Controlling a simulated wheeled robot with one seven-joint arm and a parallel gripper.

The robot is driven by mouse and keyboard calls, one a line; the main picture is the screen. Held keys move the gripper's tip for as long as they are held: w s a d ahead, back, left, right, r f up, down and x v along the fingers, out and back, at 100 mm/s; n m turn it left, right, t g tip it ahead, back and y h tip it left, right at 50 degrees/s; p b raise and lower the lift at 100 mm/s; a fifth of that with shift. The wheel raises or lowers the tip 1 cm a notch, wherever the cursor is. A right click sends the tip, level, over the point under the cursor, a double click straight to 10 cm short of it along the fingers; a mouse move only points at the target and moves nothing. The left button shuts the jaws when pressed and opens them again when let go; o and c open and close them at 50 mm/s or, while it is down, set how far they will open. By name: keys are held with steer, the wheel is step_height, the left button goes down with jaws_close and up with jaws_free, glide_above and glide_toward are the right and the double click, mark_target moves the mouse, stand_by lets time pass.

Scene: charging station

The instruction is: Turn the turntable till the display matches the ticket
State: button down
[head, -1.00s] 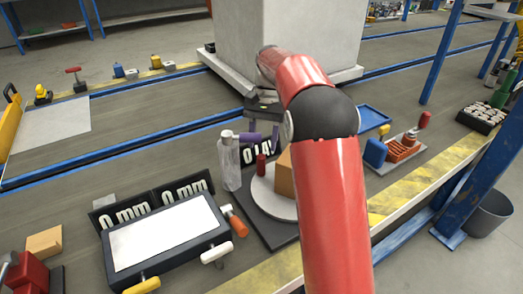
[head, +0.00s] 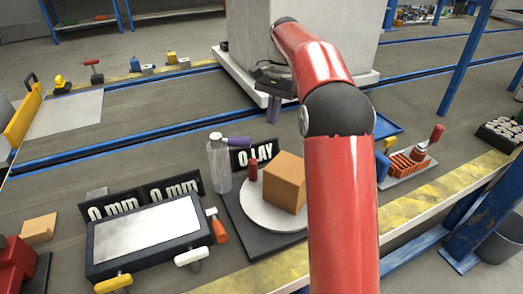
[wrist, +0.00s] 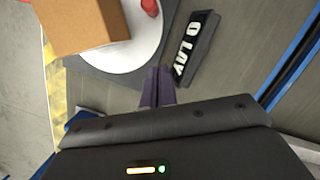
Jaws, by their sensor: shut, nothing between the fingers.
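The turntable is a white disc (head: 262,217) on a dark base (head: 240,222). A brown box (head: 285,185) and a small red peg (head: 253,170) stand on the disc. Behind it is a black display plate (head: 240,158) with white characters, seeming to read "0 LAY". In the wrist view, the disc (wrist: 125,62), box (wrist: 85,22) and plate (wrist: 208,28) show again. My gripper (wrist: 158,88) is shut and empty, just off the disc's edge, beside the plate. In the head view, my gripper (head: 273,110) is above and behind the plate. I cannot make out a ticket.
A grey bottle (head: 219,167) stands left of the turntable. A panel with a white screen (head: 145,233) and two "0 mm" plates (head: 170,190) lies further left. A tray of tools (head: 408,165) is on the right, partly behind my arm.

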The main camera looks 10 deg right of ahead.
mark_target(252, 158)
steer(key=b+x, duration=0.2)
steer(key=x, duration=0.8)
steer(key=shift+s+a, duration=0.1)
steer(key=shift+a, duration=0.05)
steer(key=shift+s+a+r, duration=0.2)
steer(key=shift+s+a, duration=0.65)
steer(key=shift+a, duration=0.1)
steer(key=shift+s+a, duration=0.45)
steer(key=shift+a, duration=0.05)
steer(key=shift+s+a+r+n+p, duration=0.2)
steer(key=shift+s+a+n+p, duration=0.25)
steer(key=shift+a+n+p, duration=0.5)
steer(key=shift+s+a+f+n+g+h, duration=0.15)
steer(key=shift+s+a+n+g+h, duration=0.15)
steer(key=shift+n, duration=0.35)
